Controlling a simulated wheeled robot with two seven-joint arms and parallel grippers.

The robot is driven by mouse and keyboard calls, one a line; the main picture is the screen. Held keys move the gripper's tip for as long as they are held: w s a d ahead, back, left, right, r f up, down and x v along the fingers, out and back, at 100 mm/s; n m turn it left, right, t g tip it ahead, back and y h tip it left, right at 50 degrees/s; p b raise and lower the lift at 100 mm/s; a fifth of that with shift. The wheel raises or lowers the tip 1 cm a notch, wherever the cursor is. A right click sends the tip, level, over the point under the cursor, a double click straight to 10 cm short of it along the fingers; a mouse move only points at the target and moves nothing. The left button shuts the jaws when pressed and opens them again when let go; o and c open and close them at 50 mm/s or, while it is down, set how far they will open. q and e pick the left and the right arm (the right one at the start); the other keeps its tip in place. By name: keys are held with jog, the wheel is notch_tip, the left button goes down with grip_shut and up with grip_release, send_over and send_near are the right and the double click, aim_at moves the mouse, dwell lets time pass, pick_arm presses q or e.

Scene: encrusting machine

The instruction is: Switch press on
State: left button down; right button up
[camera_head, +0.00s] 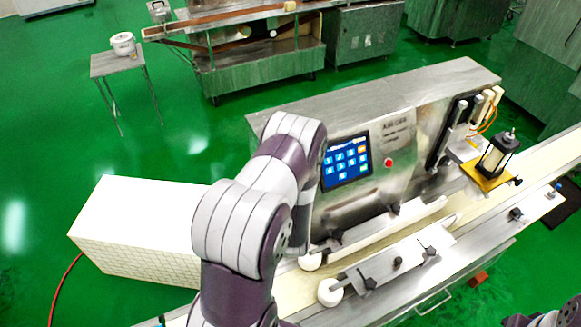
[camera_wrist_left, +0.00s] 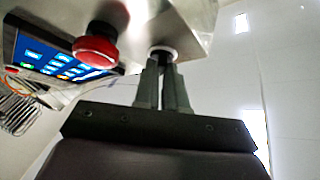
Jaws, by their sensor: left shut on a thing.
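In the left wrist view my left gripper (camera_wrist_left: 163,68) has its two fingers close together. Their tips are at a small dark knob with a pale ring (camera_wrist_left: 163,52) on the machine's metal panel, and they are shut on it. A red mushroom button (camera_wrist_left: 97,45) stands just left of the fingers, apart from them. The blue touch screen (camera_wrist_left: 60,60) is further left. In the head view the machine (camera_head: 440,95) carries the lit touch screen (camera_head: 346,162) and a small red button (camera_head: 388,162). My left arm hides my left gripper and the knob there. My right gripper is out of view.
A conveyor belt (camera_head: 450,215) with guide rails runs along the machine's front. A white box-shaped block (camera_head: 145,225) stands at the left. A small table (camera_head: 118,63) holds a white pot (camera_head: 123,44). Green floor is free between them.

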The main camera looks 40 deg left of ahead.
pick_arm(q)
jog(key=shift+r, duration=0.15)
jog(key=c, duration=1.2)
grip_release()
